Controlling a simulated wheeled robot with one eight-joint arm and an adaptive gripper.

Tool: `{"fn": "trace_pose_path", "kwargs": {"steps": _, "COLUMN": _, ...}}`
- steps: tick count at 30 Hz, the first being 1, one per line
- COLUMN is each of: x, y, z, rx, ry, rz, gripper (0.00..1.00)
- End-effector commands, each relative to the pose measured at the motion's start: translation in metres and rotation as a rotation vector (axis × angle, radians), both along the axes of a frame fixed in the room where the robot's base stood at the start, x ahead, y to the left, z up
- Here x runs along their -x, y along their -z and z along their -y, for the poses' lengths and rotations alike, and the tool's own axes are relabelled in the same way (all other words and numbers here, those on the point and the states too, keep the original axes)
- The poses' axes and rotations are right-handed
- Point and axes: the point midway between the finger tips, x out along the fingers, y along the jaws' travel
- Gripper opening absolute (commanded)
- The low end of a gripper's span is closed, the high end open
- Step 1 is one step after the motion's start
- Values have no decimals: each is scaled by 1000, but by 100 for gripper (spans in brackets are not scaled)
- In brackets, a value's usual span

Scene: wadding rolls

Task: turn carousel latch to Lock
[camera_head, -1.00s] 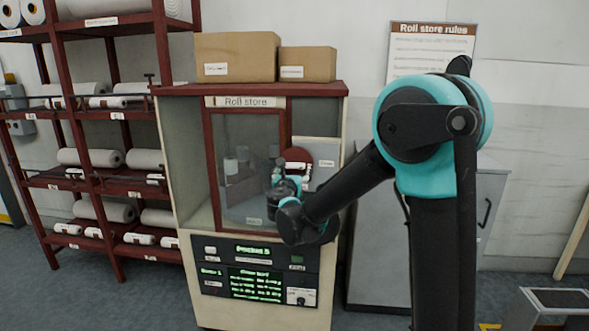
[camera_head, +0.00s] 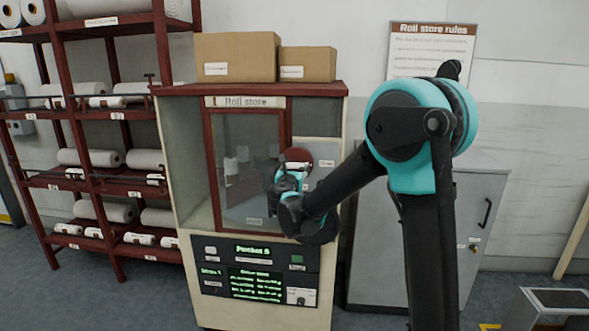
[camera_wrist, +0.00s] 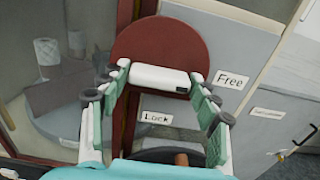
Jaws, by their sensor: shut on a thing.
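The carousel latch is a dark red disc (camera_wrist: 160,42) with a white bar handle (camera_wrist: 160,77), on the grey front panel of the roll store. In the wrist view the bar lies nearly level across the disc's lower part. The "Free" label (camera_wrist: 230,80) is right of the bar; the "Lock" label (camera_wrist: 157,117) is below it. My gripper (camera_wrist: 159,79) has its fingers at both ends of the bar and is shut on it. In the head view my gripper (camera_head: 287,176) covers part of the latch, and the red disc (camera_head: 298,155) shows above it.
The glass door (camera_head: 240,165) of the roll store is left of the latch. A control panel (camera_head: 255,272) with green displays is below. A shelf rack (camera_head: 85,185) with rolls stands left. A grey cabinet (camera_head: 425,240) stands right, behind my arm. Two boxes (camera_head: 240,55) sit on top.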

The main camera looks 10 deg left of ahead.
Motion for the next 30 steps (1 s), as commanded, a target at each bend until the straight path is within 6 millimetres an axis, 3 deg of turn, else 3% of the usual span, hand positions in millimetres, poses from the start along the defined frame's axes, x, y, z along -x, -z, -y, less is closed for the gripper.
{"fn": "trace_pose_path", "kwargs": {"steps": 14, "x": 0, "y": 0, "z": 0, "rx": -112, "ry": 0, "rz": 4, "gripper": 33}}
{"fn": "trace_pose_path", "kwargs": {"steps": 30, "x": 0, "y": 0, "z": 1, "rx": -593, "ry": 0, "rz": 20, "gripper": 33}}
